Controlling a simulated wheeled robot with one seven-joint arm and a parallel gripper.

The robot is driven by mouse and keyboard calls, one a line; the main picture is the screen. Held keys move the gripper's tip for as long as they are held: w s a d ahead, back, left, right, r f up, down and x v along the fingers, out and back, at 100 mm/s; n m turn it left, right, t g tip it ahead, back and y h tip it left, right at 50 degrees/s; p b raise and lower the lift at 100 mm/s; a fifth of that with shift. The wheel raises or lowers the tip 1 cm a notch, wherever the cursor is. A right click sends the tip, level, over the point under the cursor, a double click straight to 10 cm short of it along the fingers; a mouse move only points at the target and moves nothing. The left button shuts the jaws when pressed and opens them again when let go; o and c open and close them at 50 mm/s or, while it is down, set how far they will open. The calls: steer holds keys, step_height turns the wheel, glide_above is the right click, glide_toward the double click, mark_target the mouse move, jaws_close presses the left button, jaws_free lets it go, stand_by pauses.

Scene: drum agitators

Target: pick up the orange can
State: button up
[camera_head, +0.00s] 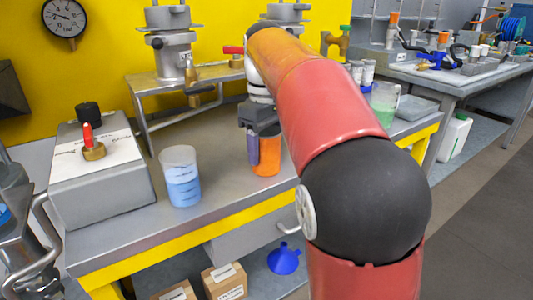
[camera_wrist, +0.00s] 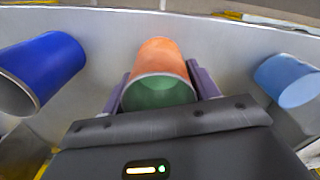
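The orange can (camera_head: 267,158) stands on the grey workbench, below my gripper, partly hidden by a purple finger. In the wrist view the orange can (camera_wrist: 160,62) lies between the two purple fingers, its greenish end facing the camera. My gripper (camera_wrist: 160,85) has one finger on each side of the can, very close to its wall. I cannot tell whether the fingers press on it. In the head view my gripper (camera_head: 255,150) comes down from above, and the arm hides its right side.
A beaker of blue liquid (camera_head: 181,178) stands left of the can. A dark blue can (camera_wrist: 42,72) is left in the wrist view, and a light blue container (camera_wrist: 288,80) is right. A metal stand (camera_head: 180,82) is behind. A grey box (camera_head: 100,170) is at left.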

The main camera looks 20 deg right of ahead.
steer(key=c, duration=0.6)
steer(key=shift+r, duration=0.1)
